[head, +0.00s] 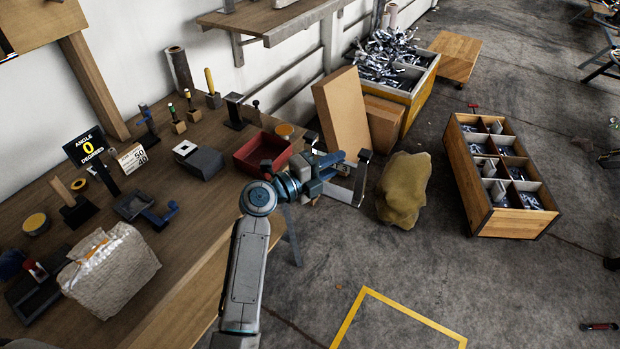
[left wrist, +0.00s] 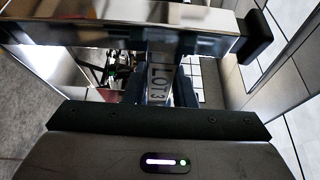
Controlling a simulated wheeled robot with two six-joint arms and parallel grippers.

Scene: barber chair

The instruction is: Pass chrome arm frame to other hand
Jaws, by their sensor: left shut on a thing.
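The chrome arm frame (head: 358,184) is held up beyond the end of my left arm, past the bench's right edge. Its bright bars and dark end pads show around the jaws. My left gripper (head: 322,170) is shut on it. In the left wrist view the frame (left wrist: 100,38) crosses the top as a shiny bar with a black end cap at the right. Part of the frame is hidden behind my gripper. My right gripper is not in view.
The wooden bench (head: 195,235) at left carries tools, a red tray (head: 262,155) and a woven sack (head: 108,268). A yellow-brown sack (head: 404,190) lies on the floor near the frame. A divided wooden crate (head: 462,175) stands at right. Floor at lower right is mostly clear.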

